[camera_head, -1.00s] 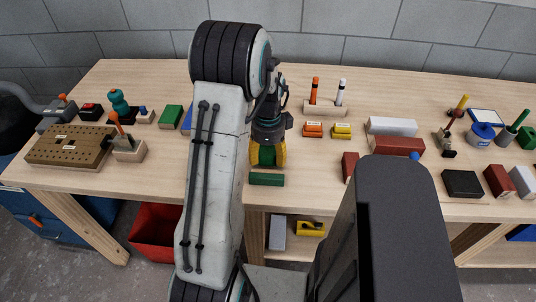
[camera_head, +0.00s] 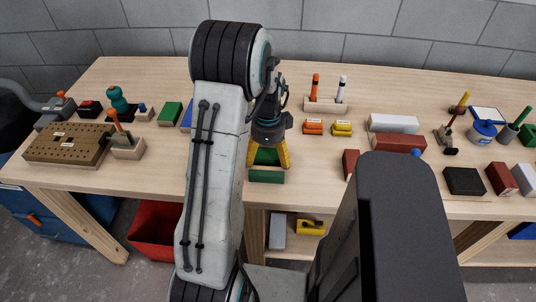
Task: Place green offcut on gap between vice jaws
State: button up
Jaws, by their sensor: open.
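My gripper (camera_head: 269,166) has yellow fingers spread open, pointing down near the front edge of the bench. A green block (camera_head: 267,157) shows between the fingers; contact with them cannot be made out. A second, darker green block (camera_head: 266,177) lies just in front of the fingertips, at the bench edge. Another green block (camera_head: 170,113) lies farther left on the bench. I cannot tell for sure which of these is the offcut or which parts are the vice jaws. My arm hides part of the bench left of the gripper.
On the wooden bench (camera_head: 310,185), a drilled block (camera_head: 68,145) stands at left. A red bin (camera_head: 155,232) stands below. Bare bench lies between the gripper and the small red block (camera_head: 350,163).

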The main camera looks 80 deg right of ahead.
aim_at(268, 156)
jog(key=shift+r+p, duration=0.45)
jog(key=shift+r, duration=0.05)
notch_tip(268, 156, up, 12)
jog(key=w+a+r+n+t+h, duration=0.1)
jog(key=w+a+r+n, duration=0.2)
jog(key=w+a+n, duration=0.7)
jog(key=w+a+r+n, duration=0.3)
jog(key=w+a+n, duration=0.35)
jog(key=w, duration=0.55)
jog(key=s+a+f+n+t+y, duration=0.1)
jog(key=a+n+t, duration=0.1)
jog(key=a+n, duration=1.6)
jog(key=a, duration=0.5)
jog(key=shift+a+f+n+t, duration=0.2)
jog(key=shift+f+n+t, duration=0.05)
jog(key=shift+n+t, duration=0.15)
jog(key=shift+d, duration=0.1)
